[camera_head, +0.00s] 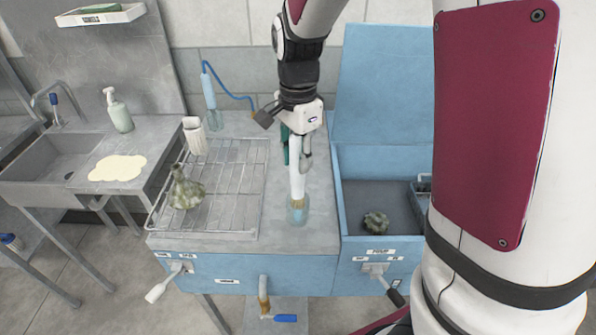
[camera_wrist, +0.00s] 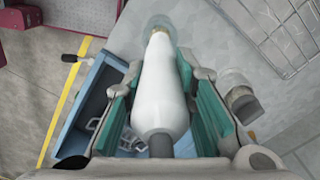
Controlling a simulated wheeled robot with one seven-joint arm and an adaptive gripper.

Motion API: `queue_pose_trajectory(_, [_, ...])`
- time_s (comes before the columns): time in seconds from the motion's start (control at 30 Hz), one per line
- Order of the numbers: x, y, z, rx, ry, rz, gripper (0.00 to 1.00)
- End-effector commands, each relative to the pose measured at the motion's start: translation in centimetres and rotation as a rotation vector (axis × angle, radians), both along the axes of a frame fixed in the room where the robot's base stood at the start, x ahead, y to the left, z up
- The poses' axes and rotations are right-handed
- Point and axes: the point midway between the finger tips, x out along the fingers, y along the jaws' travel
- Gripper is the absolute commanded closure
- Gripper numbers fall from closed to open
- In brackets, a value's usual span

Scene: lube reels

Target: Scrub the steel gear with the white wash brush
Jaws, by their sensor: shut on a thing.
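My gripper (camera_head: 297,152) is shut on the white wash brush (camera_head: 297,180), which hangs roughly upright with its bristle end down. In the wrist view the white brush handle (camera_wrist: 162,90) lies between the green finger pads. The brush's lower end is at a small clear jar (camera_head: 298,214) on the worktop; I cannot tell whether it touches the bottom. A mottled grey-green toothed piece (camera_head: 376,222), which looks like the steel gear, lies in the blue wash basin (camera_head: 341,200) on the right, apart from the brush.
A wire rack (camera_head: 235,185) at left carries a mottled flask (camera_head: 186,190). A white container (camera_head: 194,135) and a blue-hosed clear cylinder (camera_head: 210,105) stand behind it. The basin's raised blue lid (camera_head: 385,85) stands at the back. Levers (camera_head: 164,285) stick out in front.

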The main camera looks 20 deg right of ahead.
Motion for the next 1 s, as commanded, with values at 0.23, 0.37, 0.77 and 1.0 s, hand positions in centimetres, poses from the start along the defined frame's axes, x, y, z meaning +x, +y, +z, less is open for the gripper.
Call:
queue_pose_trajectory(0.23, [0.1,0.0,4.0,0.000,-0.002,0.001,1.00])
queue_pose_trajectory(0.37, [-0.1,0.0,5.5,0.000,0.000,0.000,1.00])
queue_pose_trajectory(0.77, [0.0,0.0,6.5,0.000,0.001,0.000,1.00])
queue_pose_trajectory(1.0, [-0.1,-2.1,6.4,0.000,0.001,-0.005,1.00])
